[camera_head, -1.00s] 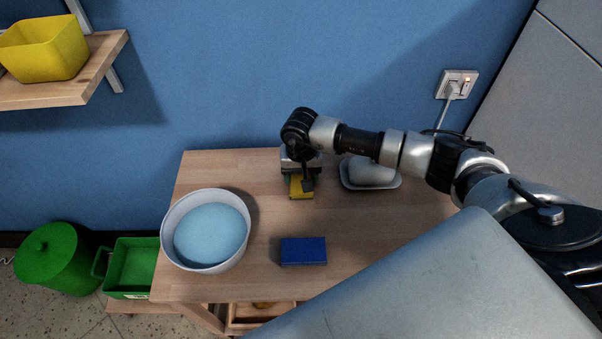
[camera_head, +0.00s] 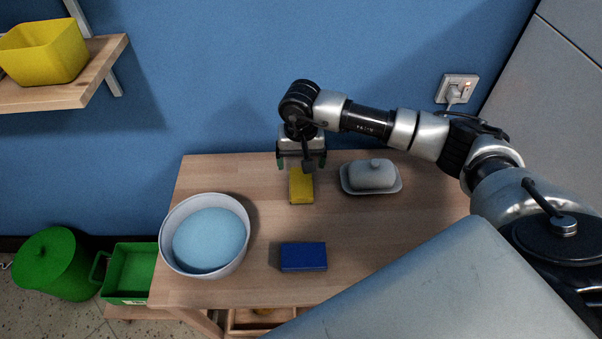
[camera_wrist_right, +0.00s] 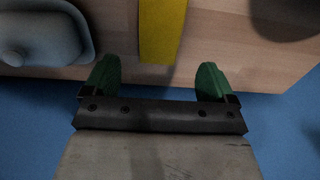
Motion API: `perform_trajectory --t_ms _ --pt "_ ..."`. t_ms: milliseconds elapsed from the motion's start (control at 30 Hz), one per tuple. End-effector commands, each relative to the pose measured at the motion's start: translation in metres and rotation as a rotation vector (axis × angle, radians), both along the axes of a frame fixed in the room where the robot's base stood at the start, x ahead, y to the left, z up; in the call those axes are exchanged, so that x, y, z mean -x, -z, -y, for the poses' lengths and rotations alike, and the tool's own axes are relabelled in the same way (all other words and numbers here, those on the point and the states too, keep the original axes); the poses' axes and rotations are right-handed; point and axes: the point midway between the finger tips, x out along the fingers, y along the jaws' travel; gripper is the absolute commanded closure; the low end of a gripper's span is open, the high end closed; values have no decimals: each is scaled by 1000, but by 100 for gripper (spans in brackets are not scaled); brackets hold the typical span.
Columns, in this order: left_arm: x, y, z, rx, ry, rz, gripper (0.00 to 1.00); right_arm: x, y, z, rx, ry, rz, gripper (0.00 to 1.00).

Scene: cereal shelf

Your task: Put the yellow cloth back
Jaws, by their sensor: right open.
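The yellow cloth (camera_head: 301,187) lies as a small folded block on the wooden table, near the wall edge and left of the butter dish. It also shows in the right wrist view (camera_wrist_right: 162,30), beyond my fingertips and between their lines. My right gripper (camera_head: 301,163) is open and empty, above the back end of the cloth. Its two green fingertips (camera_wrist_right: 159,80) stand wide apart in the wrist view, with nothing between them. My left gripper does not show.
A grey butter dish (camera_head: 371,176) stands to the right of the cloth. A white bowl with blue contents (camera_head: 207,238) and a blue block (camera_head: 303,257) are on the table (camera_head: 380,230). A yellow bin (camera_head: 43,52) sits on the wall shelf (camera_head: 100,70). Green containers (camera_head: 130,270) stand at lower left.

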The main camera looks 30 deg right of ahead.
Motion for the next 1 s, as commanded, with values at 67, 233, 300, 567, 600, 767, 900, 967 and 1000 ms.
perform_trajectory --t_ms 67,233,300,567,600,767,900,967,1000 --pt "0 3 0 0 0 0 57 -1 -15 0 0 0 3 14" --pt "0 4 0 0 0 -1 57 -1 -36 0 0 0 2 14" --pt "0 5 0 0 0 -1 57 0 -40 0 0 1 1 14" --pt "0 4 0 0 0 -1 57 0 -43 0 0 1 0 14" --pt "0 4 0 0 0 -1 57 0 -43 0 0 1 0 14" --pt "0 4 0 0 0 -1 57 0 -43 0 0 1 0 14" --pt "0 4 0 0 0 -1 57 0 -42 0 0 1 0 14" --pt "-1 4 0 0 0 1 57 0 -42 0 0 1 0 14" --pt "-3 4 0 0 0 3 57 0 -42 0 0 1 0 14"
